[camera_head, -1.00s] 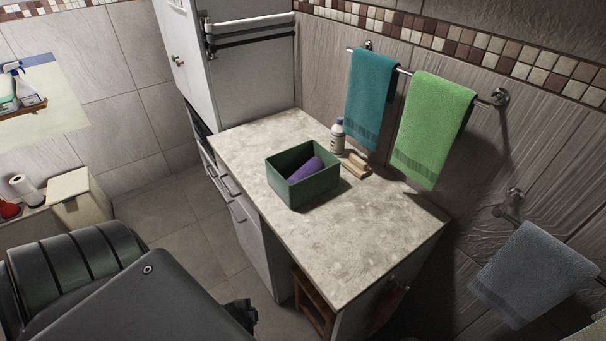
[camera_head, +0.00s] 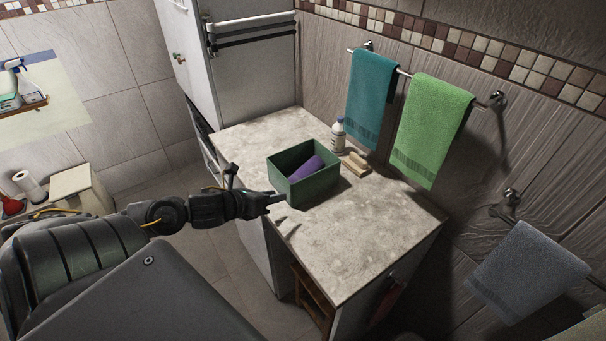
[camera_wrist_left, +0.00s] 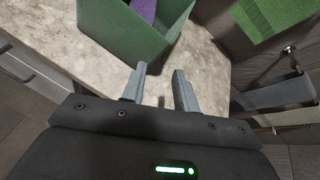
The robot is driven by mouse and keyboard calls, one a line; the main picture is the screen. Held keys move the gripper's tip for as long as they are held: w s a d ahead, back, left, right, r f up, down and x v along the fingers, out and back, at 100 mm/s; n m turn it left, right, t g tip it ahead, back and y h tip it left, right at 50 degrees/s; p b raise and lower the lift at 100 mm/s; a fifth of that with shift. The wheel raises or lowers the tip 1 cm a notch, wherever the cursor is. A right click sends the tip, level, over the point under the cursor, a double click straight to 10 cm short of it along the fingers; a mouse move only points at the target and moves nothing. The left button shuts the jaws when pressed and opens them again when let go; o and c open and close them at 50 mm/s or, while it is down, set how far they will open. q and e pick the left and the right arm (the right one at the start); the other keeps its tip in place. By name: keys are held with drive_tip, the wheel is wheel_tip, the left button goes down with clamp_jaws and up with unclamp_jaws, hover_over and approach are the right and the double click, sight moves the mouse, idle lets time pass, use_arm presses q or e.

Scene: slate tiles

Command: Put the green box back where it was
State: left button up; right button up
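The green box (camera_head: 318,188) stands upright on the stone-topped counter (camera_head: 352,246). It is open at the top and holds a purple item (camera_head: 306,169) that leans inside it. My left gripper (camera_head: 284,200) is at the near left side of the box, just above the counter's left edge. In the left wrist view the fingers (camera_wrist_left: 160,88) are spread and empty, with the green box (camera_wrist_left: 118,38) ahead of them. I cannot tell from these frames whether a finger touches the box. My right gripper is not in view.
A white bottle (camera_head: 338,134) and a tan block (camera_head: 357,164) stand close behind the box on the right. Teal (camera_head: 370,98), green (camera_head: 430,125) and grey (camera_head: 527,274) towels hang on the wall. The counter's front right part is bare.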

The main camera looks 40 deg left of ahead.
sight(307, 178)
use_arm(q)
drive_tip(key=shift+w+d+r+m+h+p, duration=0.15)
drive_tip(key=shift+w+d+r+m+h, duration=0.15)
drive_tip(key=shift+w+m, duration=0.8)
drive_tip(key=shift+w+d+r+m+h+p, duration=0.15)
drive_tip(key=shift+w+r+m+h+p, duration=0.15)
drive_tip(key=shift+w+m, duration=0.8)
drive_tip(key=shift+w+d+r+m+h+p, duration=0.15)
drive_tip(key=shift+w+m+h, duration=0.25)
drive_tip(key=shift+w+m, duration=0.7)
drive_tip(key=shift+w+d+r+n+p, duration=0.1)
drive_tip(key=shift+w+n+p, duration=0.2)
drive_tip(key=shift+w, duration=0.3)
drive_tip(key=p+x, duration=0.2)
drive_tip(key=x, duration=0.1)
drive_tip(key=shift+w, duration=0.35)
drive_tip(key=shift+w+d+f, duration=0.15)
drive_tip(key=shift+w+f, duration=0.25)
clamp_jaws()
